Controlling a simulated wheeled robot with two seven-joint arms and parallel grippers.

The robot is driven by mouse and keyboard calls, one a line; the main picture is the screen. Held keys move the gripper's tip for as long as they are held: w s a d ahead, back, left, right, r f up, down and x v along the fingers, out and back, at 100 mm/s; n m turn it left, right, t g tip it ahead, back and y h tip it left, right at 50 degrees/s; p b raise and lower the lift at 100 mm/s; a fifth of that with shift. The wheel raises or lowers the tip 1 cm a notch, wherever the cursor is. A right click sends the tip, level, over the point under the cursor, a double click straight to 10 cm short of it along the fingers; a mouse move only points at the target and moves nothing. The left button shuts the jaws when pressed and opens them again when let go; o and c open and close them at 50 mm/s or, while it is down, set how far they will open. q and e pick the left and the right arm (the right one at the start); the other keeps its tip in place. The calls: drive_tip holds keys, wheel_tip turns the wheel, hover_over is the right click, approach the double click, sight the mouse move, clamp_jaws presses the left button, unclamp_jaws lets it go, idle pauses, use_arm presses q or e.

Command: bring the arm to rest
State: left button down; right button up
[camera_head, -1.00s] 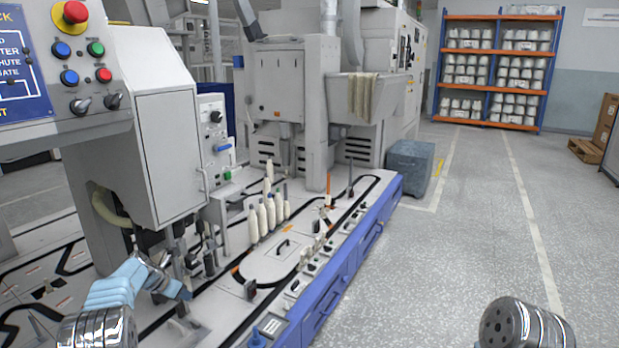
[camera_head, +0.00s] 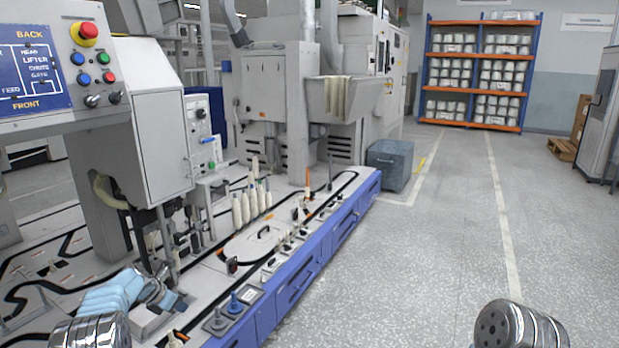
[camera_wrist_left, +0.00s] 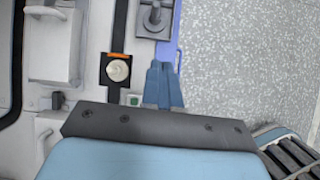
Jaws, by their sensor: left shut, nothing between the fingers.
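My left arm, with its light blue cover, reaches in from the lower left in the head view. Its gripper (camera_head: 176,303) is low over the front part of the machine's white deck. In the left wrist view the two blue fingers (camera_wrist_left: 163,84) are together, with nothing between them. They point along the deck near its blue edge, beside a small round pale peg (camera_wrist_left: 117,70) on a dark square base. A metal cylinder of my right arm shows at the bottom right of the head view. My right gripper is out of view.
The machine's white deck (camera_head: 255,245) carries several upright pale bobbins (camera_head: 246,207) and has a blue front (camera_head: 300,285). A grey housing (camera_head: 158,130) and control panel (camera_head: 35,75) stand above my left arm. A grey bin (camera_head: 389,163) stands beyond. The floor at right is clear.

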use_arm(q)
drive_tip(key=s+d+f+m+g, duration=0.2)
drive_tip(key=s+d+f+m, duration=0.4)
drive_tip(key=s+f, duration=0.35)
drive_tip(key=s+d+f+m+g, duration=0.2)
drive_tip(key=s+d+f+m, duration=0.4)
drive_tip(key=s+f, duration=0.35)
drive_tip(key=s+d+m, duration=0.8)
drive_tip(key=s, duration=0.4)
drive_tip(key=s+d+m+g+h, duration=0.1)
drive_tip(key=s+d+m, duration=0.7)
drive_tip(key=s, duration=0.4)
drive_tip(key=shift+r, duration=0.35)
